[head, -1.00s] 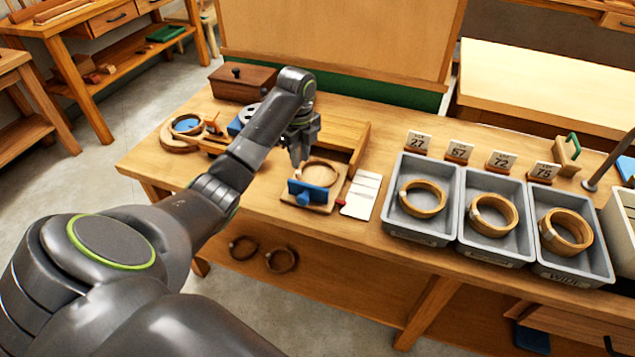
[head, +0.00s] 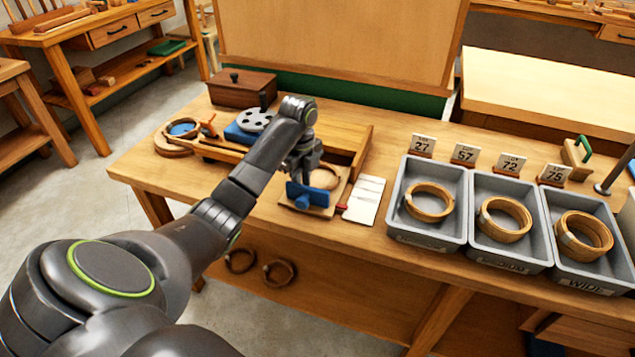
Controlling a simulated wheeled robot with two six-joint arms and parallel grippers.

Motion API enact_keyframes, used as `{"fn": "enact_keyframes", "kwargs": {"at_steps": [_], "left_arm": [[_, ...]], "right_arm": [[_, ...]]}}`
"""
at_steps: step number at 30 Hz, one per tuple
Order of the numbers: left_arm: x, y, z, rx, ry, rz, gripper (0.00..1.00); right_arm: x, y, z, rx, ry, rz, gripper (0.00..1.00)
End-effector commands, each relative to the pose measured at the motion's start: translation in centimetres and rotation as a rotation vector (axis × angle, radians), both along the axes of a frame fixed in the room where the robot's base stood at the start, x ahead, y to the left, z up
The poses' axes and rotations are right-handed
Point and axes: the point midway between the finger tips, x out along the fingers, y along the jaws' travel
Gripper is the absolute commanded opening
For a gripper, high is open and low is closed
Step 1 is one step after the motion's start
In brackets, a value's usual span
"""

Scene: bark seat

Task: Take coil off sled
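The sled (head: 322,211) is a small wooden board with a blue block and knob (head: 307,194) at its front, on the workbench. A pale wooden coil (head: 326,179) lies on the sled behind the blue block. My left gripper (head: 300,176) points down at the coil's left side, just behind the blue block. It hides the left part of the coil, and I cannot tell whether its fingers touch the coil or how wide they are. My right gripper is not in view.
Three grey bins (head: 431,231) with wooden coils stand to the right, with numbered lot cards (head: 421,146) behind them. A white card (head: 365,198) lies right of the sled. A wooden fence (head: 364,150) stands behind it. A lidded wooden box (head: 242,90) is at the back left.

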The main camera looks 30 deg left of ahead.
Motion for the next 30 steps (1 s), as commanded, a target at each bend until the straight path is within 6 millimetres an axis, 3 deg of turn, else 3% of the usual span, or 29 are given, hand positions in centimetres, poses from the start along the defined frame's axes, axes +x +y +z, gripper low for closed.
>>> {"fn": "enact_keyframes", "kwargs": {"at_steps": [3, 9, 20, 30], "left_arm": [[0.0, 0.0, 0.1, 0.000, 0.000, 0.000, 0.22], [0.0, 0.0, 0.1, 0.000, 0.000, 0.000, 0.00], [0.0, 0.0, 0.4, 0.000, 0.000, 0.000, 0.00], [0.0, 0.0, 3.9, 0.000, 0.000, 0.000, 0.00]], "right_arm": [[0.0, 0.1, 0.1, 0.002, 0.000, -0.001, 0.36], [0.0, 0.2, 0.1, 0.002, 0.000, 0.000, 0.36], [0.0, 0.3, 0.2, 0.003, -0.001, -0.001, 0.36], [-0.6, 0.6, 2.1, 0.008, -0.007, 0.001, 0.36]]}}
